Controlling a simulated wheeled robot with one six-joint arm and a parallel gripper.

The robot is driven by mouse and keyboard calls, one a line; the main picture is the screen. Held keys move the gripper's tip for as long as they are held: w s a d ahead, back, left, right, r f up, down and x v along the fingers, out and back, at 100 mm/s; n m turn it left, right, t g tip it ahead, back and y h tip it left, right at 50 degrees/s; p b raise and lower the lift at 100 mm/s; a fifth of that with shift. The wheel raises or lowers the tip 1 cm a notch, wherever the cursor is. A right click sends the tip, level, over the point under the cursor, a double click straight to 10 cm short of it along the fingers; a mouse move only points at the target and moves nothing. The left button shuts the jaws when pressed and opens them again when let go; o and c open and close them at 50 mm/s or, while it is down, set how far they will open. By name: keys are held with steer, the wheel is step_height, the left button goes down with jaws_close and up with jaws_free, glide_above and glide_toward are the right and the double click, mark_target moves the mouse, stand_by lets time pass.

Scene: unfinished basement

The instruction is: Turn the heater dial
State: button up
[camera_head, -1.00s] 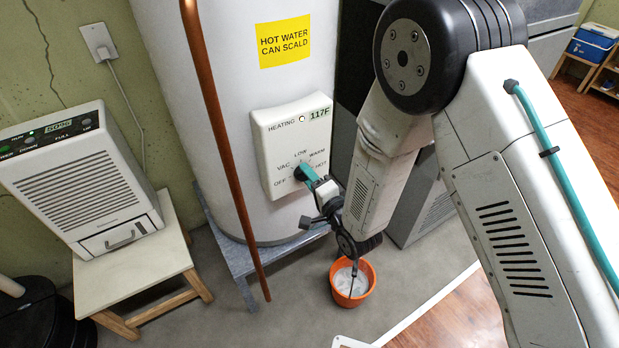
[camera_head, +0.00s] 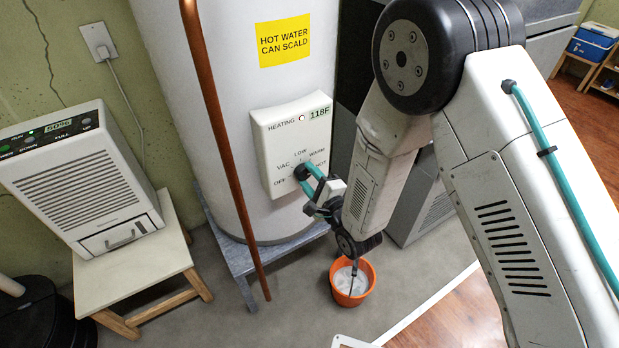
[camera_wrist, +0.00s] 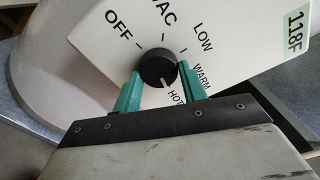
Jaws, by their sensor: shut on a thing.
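The heater dial (camera_wrist: 157,68) is a round black knob on the white control panel, ringed by the words OFF, VAC, LOW, WARM and HOT. Its white pointer mark faces HOT in the wrist view. My gripper (camera_wrist: 160,72) has its teal fingers on opposite sides of the dial and is shut on it. In the head view my gripper (camera_head: 308,181) reaches the panel from the lower right and covers part of the dial. The control panel (camera_head: 275,150) is on the white water heater (camera_head: 235,95). Its display (camera_head: 320,112) reads 118F, beside a HEATING lamp (camera_head: 302,118).
A copper pipe (camera_head: 215,110) runs down left of the panel. An orange bucket (camera_head: 340,284) stands on the floor below my wrist. A dehumidifier (camera_head: 80,170) sits on a wooden stool (camera_head: 135,268) at left. A grey cabinet (camera_head: 418,205) stands right of the heater.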

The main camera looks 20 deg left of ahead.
steer(key=shift+f, duration=0.1)
steer(key=o, duration=1)
steer(key=shift+c, duration=0.2)
steer(key=shift+d, duration=0.1)
steer(key=v, duration=0.7)
steer(key=shift+s+d, duration=0.25)
